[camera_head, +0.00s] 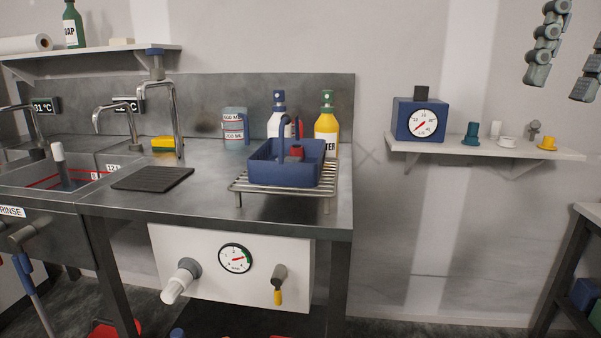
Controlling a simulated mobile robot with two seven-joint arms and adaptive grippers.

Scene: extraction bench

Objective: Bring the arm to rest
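My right gripper (560,84) hangs in the top right corner of the head view. Its two grey jointed fingers point down and stand well apart, with nothing between them. It appears above the right end of the wall shelf (570,155) and apart from everything visible. The rest of my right arm is out of the picture. My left gripper is not in view.
A steel bench (210,200) carries a wire rack (325,190) with a blue basket (285,175), spray bottles (327,130) and a black mat (152,178). A blue dial timer (420,119) and small coloured pieces stand on the shelf. Sinks are at left.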

